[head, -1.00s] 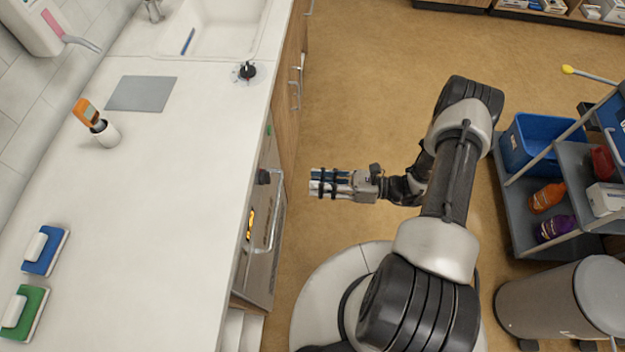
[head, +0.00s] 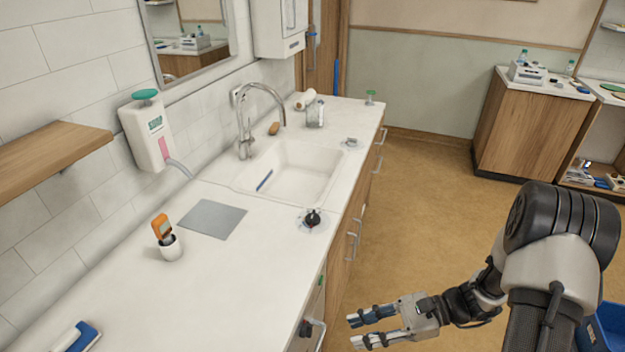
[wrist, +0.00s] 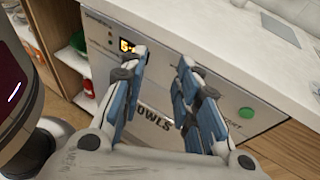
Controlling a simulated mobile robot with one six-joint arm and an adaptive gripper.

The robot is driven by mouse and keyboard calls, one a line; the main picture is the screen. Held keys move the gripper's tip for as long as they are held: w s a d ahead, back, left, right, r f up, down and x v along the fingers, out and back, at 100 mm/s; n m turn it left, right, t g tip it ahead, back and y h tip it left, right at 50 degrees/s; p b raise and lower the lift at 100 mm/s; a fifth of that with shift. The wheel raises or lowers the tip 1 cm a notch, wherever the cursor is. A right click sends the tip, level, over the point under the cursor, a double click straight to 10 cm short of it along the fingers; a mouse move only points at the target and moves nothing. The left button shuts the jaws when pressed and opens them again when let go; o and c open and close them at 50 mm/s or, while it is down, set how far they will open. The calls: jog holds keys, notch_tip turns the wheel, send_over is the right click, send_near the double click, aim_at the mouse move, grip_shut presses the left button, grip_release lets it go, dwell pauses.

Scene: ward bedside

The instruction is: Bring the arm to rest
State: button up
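My gripper (head: 358,331) is over the floor at the lower right of the head view, to the right of the counter's front edge. Its two fingers are apart with nothing between them. In the wrist view the blue-padded fingers (wrist: 160,85) are also spread and empty, facing a white appliance front (wrist: 245,88) under the counter. That front has a lit orange display, a green button and partly hidden lettering ending in "OWLS". My arm is bent at the right of the head view.
The white counter (head: 130,290) runs along the left with a sink (head: 290,172), a grey mat (head: 211,219), a white cup (head: 170,248) with an orange device, and a black knob (head: 313,217). A blue bin (head: 608,330) is at the lower right. The mid floor (head: 425,190) is clear.

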jog(key=s+d+r+n+t+h, duration=0.1)
jog(key=s+r+n+t+h, duration=0.1)
jog(key=s+r+n+h, duration=0.2)
jog(key=s+d+r+n+t+h, duration=0.1)
jog(key=s+r+n+h, duration=0.4)
jog(key=r, duration=0.6)
jog(key=s+d+r+n+t+h, duration=0.1)
jog(key=s+r+n+t+h, duration=0.1)
jog(key=s+r+n+h, duration=0.3)
notch_tip(320, 180, up, 3)
jog(key=n, duration=0.3)
jog(key=shift+s+f+t, duration=0.15)
jog(key=shift+f+t, duration=0.05)
jog(key=shift+t, duration=0.2)
